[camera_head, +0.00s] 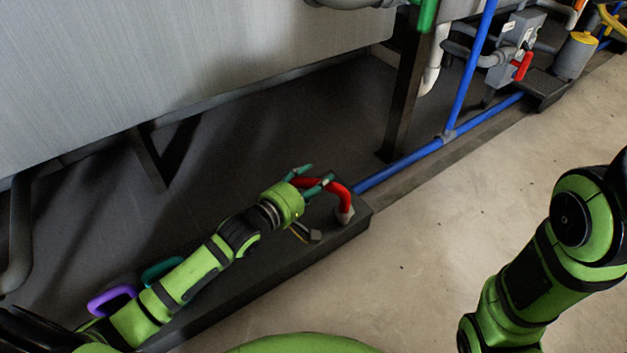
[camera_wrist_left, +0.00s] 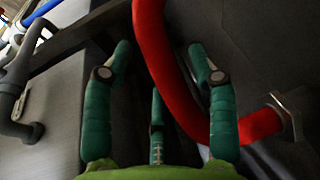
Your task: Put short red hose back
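The short red hose (camera_head: 341,191) bends down from my left gripper to a grey fitting (camera_head: 345,214) on the dark ledge. My left gripper (camera_head: 318,174) is at the hose's upper part, with its green fingers spread apart. In the left wrist view, the red hose (camera_wrist_left: 166,65) runs down between the open fingers (camera_wrist_left: 160,50) and passes behind the right-hand finger to a metal fitting (camera_wrist_left: 287,117). The fingers do not look closed around it. The hose's other end is out of the wrist view. My right arm is at the right, with its gripper outside the view.
A large grey tank (camera_head: 180,70) stands above the dark floor. A purple handle (camera_head: 110,300) and a teal handle (camera_head: 160,270) are beside my left arm. A blue pipe (camera_head: 400,165) runs to the back right. The pale floor (camera_head: 430,240) at right is open.

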